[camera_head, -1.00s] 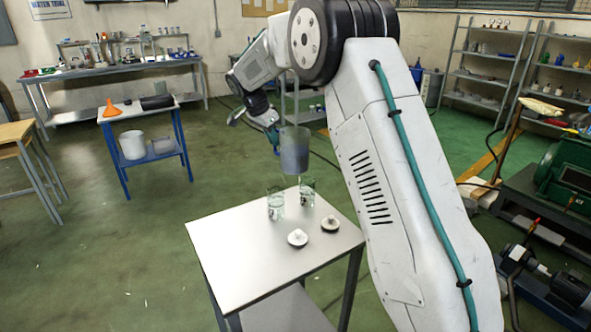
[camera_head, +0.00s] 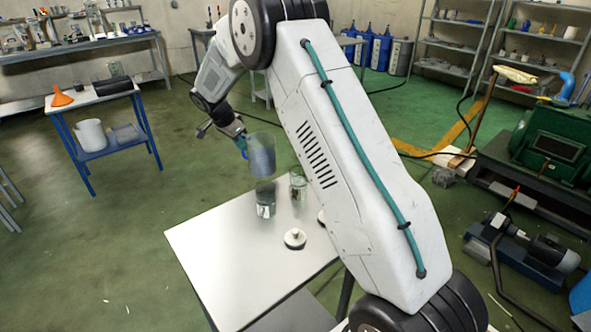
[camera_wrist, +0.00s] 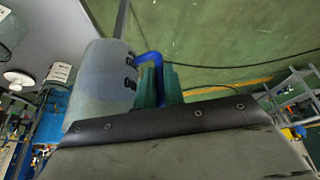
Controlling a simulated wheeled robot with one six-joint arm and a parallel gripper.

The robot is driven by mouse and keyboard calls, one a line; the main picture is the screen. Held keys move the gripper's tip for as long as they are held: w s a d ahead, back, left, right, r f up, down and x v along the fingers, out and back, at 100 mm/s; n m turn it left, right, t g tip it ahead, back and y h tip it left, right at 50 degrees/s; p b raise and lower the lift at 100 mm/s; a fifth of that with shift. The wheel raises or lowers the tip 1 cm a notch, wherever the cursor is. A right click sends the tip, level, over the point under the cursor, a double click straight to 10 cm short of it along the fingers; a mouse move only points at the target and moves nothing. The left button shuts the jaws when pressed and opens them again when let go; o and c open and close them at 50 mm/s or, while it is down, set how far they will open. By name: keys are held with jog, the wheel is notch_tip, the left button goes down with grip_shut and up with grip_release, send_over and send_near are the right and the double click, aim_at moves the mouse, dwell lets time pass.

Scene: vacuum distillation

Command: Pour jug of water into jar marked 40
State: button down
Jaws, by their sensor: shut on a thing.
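My gripper (camera_head: 241,143) is shut on the blue handle (camera_wrist: 150,62) of a clear jug (camera_head: 262,156). The jug holds bluish water and hangs just above the left glass jar (camera_head: 265,203); it looks near upright, perhaps slightly tilted. In the wrist view the jug (camera_wrist: 100,82) stands left of the green fingers (camera_wrist: 160,84). A second glass jar (camera_head: 298,185) stands to the right, partly beside my arm. Both jars have dark marks, too small to read, so I cannot tell which is 40. I cannot tell whether water is flowing.
The jars stand on a pale table (camera_head: 215,250). Green machinery (camera_head: 545,145) is at right.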

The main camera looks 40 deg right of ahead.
jog(key=shift+f, duration=1.05)
